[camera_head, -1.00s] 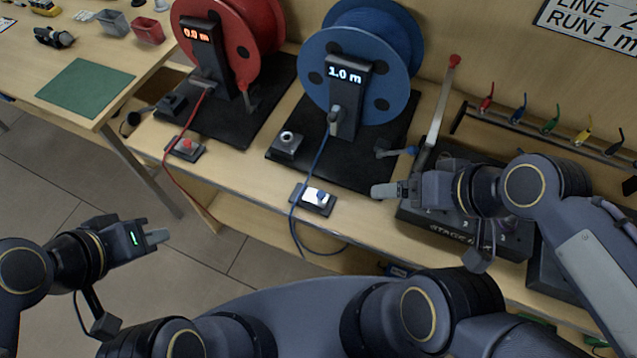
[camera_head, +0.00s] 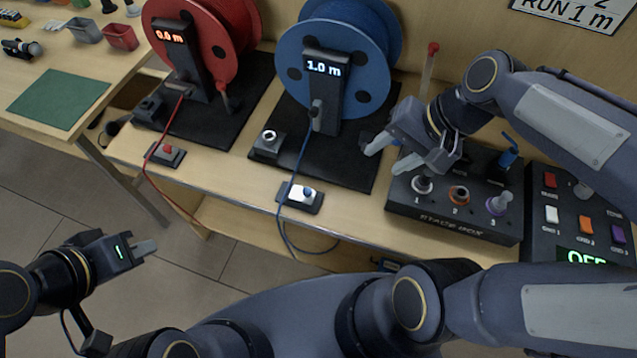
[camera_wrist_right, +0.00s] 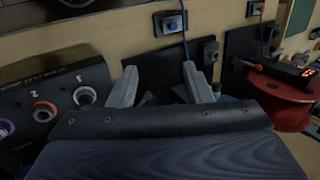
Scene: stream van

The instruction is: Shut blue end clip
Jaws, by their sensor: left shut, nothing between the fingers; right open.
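My left gripper (camera_head: 146,247) is shut and empty, off the bench at lower left.
The blue reel (camera_head: 375,40) reads 1.0 m; the red reel (camera_head: 220,45) reads 0.0 m. A red end clip (camera_head: 166,153) sits further left. The stage box (camera_head: 440,220) with sockets and a button panel (camera_head: 540,235) stand right. Bare bench lies around the blue clip.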

